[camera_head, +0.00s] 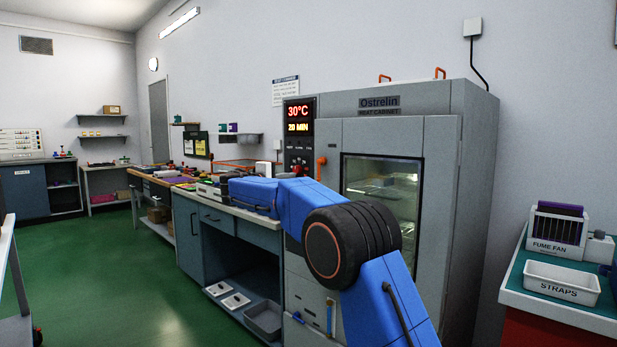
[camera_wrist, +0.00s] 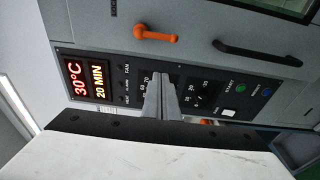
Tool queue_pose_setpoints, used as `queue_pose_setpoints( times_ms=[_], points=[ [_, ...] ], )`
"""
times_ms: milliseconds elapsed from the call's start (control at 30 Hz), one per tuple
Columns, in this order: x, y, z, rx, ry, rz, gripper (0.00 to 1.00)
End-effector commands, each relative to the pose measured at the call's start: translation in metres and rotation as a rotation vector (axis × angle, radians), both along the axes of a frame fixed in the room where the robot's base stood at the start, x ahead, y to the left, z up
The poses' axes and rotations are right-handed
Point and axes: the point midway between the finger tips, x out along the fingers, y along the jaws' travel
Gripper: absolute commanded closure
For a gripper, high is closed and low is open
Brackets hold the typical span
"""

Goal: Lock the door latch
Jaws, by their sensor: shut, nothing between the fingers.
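The door latch is an orange lever (camera_head: 321,167) on the left edge of the grey Ostrelin heat cabinet's door (camera_head: 335,140). In the wrist view, which is turned sideways, the orange lever (camera_wrist: 155,35) lies above my fingertips, apart from them. My gripper (camera_wrist: 160,80) is shut and empty, its grey fingers in front of the black control panel (camera_wrist: 75,65). In the head view my blue arm reaches across the cabinet front, and I cannot make out the gripper. The door looks closed, with a black handle (camera_wrist: 260,55) beside the latch.
The control panel shows 30°C and 20 MIN, with green and blue buttons. A workbench (camera_head: 205,200) with items stands left of the cabinet. A teal-topped stand (camera_head: 560,310) with a STRAPS bin (camera_head: 561,284) is at the right. Green floor (camera_head: 110,280) is clear at the left.

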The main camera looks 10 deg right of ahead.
Motion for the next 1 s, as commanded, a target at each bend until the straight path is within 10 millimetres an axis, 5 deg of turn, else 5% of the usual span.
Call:
queue_pose_setpoints(
  times_ms=[333,1000],
  points=[
    [0.008,-0.008,-0.001,0.001,0.002,-0.001,1.00],
    [0.069,-0.072,-0.001,0.001,0.002,-0.001,1.00]
  ],
)
